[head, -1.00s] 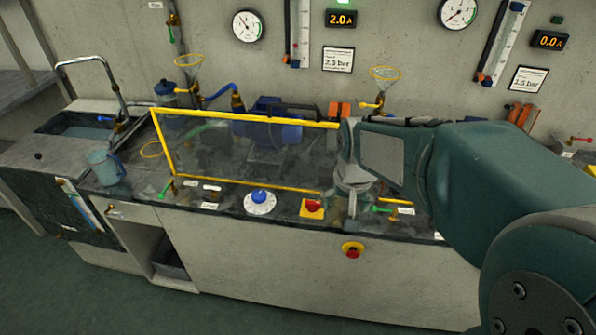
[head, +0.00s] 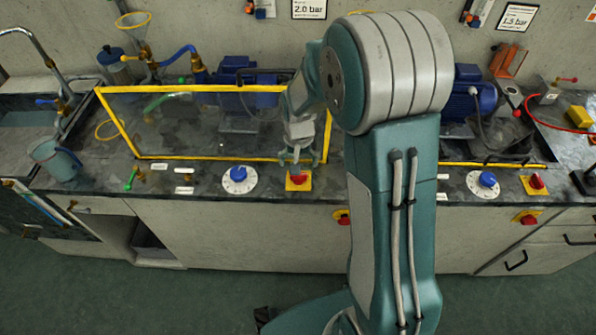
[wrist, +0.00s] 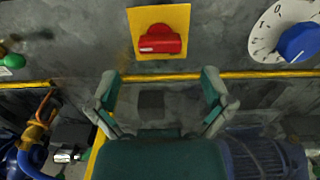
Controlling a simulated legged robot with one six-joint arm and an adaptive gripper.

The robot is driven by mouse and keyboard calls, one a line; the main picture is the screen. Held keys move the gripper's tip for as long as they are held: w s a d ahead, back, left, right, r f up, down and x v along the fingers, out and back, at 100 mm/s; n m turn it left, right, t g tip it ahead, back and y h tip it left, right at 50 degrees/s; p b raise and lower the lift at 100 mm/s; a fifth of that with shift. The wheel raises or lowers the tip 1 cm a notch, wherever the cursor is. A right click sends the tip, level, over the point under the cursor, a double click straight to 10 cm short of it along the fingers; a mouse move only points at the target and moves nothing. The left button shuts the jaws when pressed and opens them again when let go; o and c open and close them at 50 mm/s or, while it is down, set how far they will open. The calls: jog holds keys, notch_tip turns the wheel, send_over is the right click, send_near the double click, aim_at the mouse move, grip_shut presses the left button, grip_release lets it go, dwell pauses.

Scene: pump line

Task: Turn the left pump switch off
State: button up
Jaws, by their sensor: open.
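The left pump switch (head: 299,181) is a red rotary knob on a yellow square plate on the counter's front strip. In the wrist view the red knob (wrist: 160,42) lies crosswise on its plate, with a pale mark near its left end. In the wrist view my gripper (wrist: 161,80) is open, with a finger either side of the switch's line. Nothing is between the fingers. Contact with the knob is not visible.
A blue-knobbed white dial (head: 239,180) sits left of the switch. A clear guard with a yellow frame (head: 190,89) stands behind it. A red emergency button (head: 342,217) is on the cabinet front. Another red switch (head: 537,182) and dial (head: 487,183) are at the right.

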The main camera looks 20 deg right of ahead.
jog(key=shift+f, duration=2.4)
jog(key=c, duration=1.1)
